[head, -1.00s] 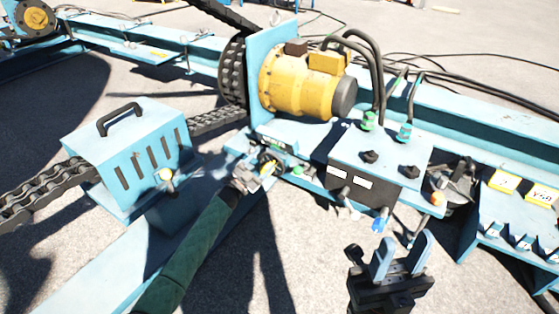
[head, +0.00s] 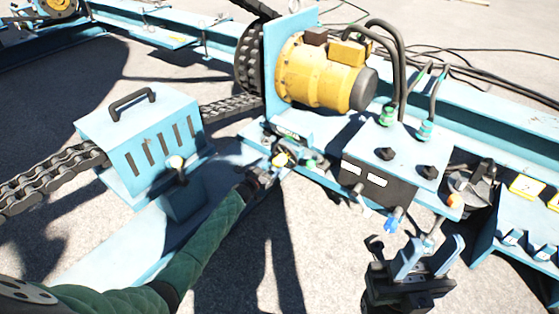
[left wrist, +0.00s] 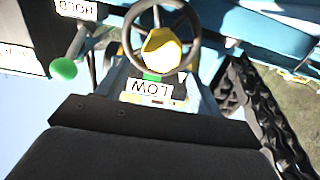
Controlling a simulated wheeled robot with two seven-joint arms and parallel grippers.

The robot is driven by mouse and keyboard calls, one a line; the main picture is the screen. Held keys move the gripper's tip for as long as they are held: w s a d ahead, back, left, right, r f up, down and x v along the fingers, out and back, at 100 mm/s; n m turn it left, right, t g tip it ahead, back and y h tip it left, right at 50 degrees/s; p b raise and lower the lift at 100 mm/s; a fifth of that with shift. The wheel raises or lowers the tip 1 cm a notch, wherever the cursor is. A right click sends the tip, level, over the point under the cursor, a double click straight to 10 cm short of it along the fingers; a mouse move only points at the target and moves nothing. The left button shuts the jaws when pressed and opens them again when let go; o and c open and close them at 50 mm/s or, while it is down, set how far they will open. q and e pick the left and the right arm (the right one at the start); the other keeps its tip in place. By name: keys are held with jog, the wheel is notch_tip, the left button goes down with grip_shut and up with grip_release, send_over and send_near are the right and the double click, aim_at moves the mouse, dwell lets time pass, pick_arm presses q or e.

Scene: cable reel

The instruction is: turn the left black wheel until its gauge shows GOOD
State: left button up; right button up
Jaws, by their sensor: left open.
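The left black wheel (left wrist: 197,37) shows in the left wrist view, with dark spokes and a yellow hub (left wrist: 160,50). Below it in that view, the gauge label (left wrist: 150,90) reads LOW, upside down, with a green patch beside it. In the head view the yellow hub (head: 280,159) shows at the front of the blue machine, and the rim is mostly hidden. My left gripper (head: 266,172) is open, close in front of this wheel; I cannot tell whether it touches.
A blue slotted cover with a black handle (head: 150,135) stands left of my left gripper. A yellow motor (head: 320,75) and a control box (head: 385,165) with hoses are behind and right. A green-knobbed lever (left wrist: 63,69) and a HOLD label (left wrist: 76,10) are beside the wheel.

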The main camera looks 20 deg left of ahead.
aim_at(278, 163)
pick_arm(q)
jog(key=shift+b+x, duration=0.75)
jog(key=shift+x, duration=2.4)
jog(key=c, duration=1.4)
jog(key=shift+o, duration=0.2)
jog(key=m, duration=0.3)
jog(key=shift+d+f+m, duration=0.1)
jog(key=shift+d+m, duration=0.05)
jog(key=shift+m, duration=0.25)
jog(key=shift+s+d+f+m+b, duration=0.15)
jog(key=shift+m+b, duration=0.15)
jog(key=shift+m, duration=0.8)
jog(key=shift+d+r+m+b, duration=0.1)
jog(key=shift+m+b, duration=0.2)
jog(key=shift+m, duration=0.8)
